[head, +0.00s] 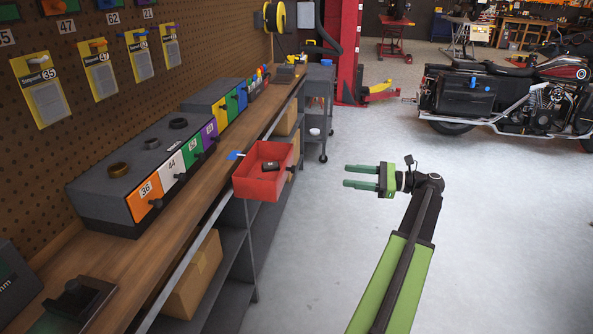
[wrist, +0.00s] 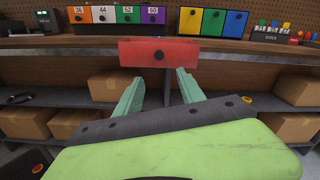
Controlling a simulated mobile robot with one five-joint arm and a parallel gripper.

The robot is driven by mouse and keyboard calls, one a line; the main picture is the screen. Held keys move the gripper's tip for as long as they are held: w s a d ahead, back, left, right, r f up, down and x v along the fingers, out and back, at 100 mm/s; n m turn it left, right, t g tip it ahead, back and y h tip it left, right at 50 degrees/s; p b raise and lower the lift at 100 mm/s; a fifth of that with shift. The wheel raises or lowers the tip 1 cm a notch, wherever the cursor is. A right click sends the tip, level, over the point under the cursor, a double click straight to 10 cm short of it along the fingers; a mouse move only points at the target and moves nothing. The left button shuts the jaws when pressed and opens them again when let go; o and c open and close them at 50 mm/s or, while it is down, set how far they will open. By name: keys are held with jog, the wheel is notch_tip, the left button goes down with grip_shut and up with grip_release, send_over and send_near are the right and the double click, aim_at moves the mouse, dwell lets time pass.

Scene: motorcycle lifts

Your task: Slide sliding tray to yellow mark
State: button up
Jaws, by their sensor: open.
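The red sliding tray (head: 262,188) sits at the front edge of the workbench, on a pale metal rail (head: 182,262) that runs along that edge. A small dark object (head: 270,166) lies in the tray. In the wrist view the tray's red front wall (wrist: 187,55) with a dark round knob (wrist: 159,55) faces my gripper (wrist: 160,76). My gripper (head: 346,176) is open and empty, to the right of the tray and apart from it, its green fingers pointing at it. I cannot make out a yellow mark on the rail.
A row of numbered coloured drawers (head: 148,199) stands on the workbench (head: 105,264). Cardboard boxes (head: 195,278) fill shelves below. A grey cart (head: 320,82) and red lift post (head: 349,50) stand beyond. The floor right of the bench is clear up to a motorcycle (head: 510,92).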

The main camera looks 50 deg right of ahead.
jog(key=x, duration=1.6)
jog(key=shift+a, duration=0.2)
jog(key=shift+w, duration=0.1)
jog(key=shift+c, duration=0.5)
grip_shut()
